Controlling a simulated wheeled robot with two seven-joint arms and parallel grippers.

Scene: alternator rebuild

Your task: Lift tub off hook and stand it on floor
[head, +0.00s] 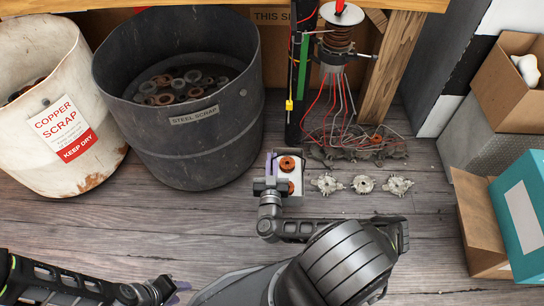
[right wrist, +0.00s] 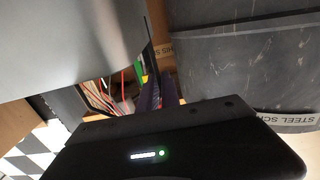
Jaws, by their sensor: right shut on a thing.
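A small white tub (head: 297,199), seen from above, holds copper-coloured coils in the head view. My right gripper (head: 270,163) is at the tub's left edge, its purple fingers shut on it. The right wrist view shows the purple fingers (right wrist: 160,92) close together; the grip itself is not clear there. I cannot make out a hook, or tell the height of the tub above the floor (head: 200,225). My left gripper (head: 176,291) is low in the head view, away from the tub, and its finger gap is unclear.
A dark steel scrap bin (head: 185,145) stands left of the tub, with a white copper scrap bin (head: 85,165) beyond. Several metal parts (head: 362,184) lie to the right. Wires hang behind under a wooden bench (head: 390,70). Boxes (head: 482,225) stand far right.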

